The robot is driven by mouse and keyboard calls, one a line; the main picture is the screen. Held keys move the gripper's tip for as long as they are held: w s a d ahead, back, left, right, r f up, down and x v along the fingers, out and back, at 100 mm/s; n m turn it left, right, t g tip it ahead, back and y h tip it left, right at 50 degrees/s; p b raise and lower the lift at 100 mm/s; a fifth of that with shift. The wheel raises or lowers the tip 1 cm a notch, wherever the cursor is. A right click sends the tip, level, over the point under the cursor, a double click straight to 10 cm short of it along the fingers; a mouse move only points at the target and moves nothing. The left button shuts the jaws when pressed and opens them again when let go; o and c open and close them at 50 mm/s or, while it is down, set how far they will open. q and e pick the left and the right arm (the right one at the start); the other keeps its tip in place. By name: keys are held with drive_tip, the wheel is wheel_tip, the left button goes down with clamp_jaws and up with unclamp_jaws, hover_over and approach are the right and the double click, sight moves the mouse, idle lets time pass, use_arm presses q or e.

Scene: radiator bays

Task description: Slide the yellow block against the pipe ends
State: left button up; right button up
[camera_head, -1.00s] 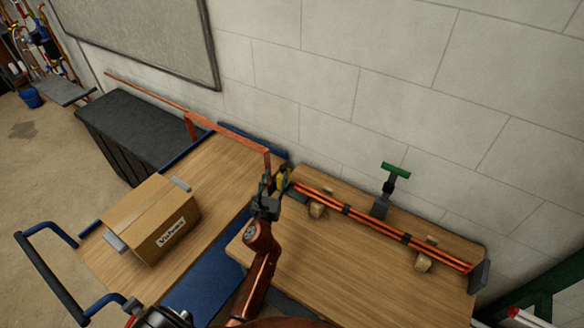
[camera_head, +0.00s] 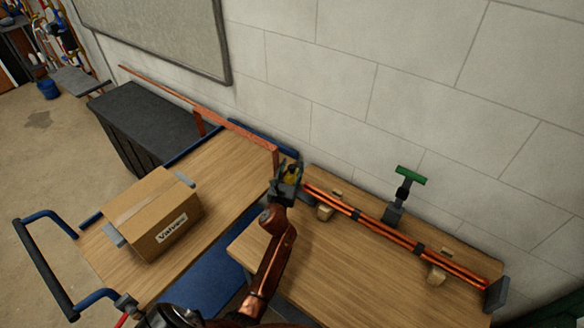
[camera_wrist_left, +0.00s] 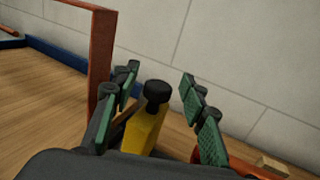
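The yellow block (camera_head: 293,173) stands at the left end of the copper pipes (camera_head: 375,228), partly hidden by my left gripper (camera_head: 288,178). In the left wrist view the block (camera_wrist_left: 143,133) has a black knob on top and sits between the green finger pads of my left gripper (camera_wrist_left: 160,80). The fingers are apart, with a clear gap between the block and the right finger. A copper pipe end shows low at the right. Whether the block touches the pipe ends cannot be told. My right gripper is not in view.
The pipes lie on wooden supports (camera_head: 438,275) on a wooden bench (camera_head: 330,270), with a dark stop (camera_head: 496,293) at the far end. A green-handled clamp (camera_head: 405,190) stands behind them. An orange-red frame (camera_head: 240,130) rises beside the gripper. A cardboard box (camera_head: 152,215) sits on the blue-framed cart.

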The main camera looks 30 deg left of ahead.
use_arm(q)
drive_tip(key=shift+c, duration=0.3)
clamp_jaws()
idle(0.5)
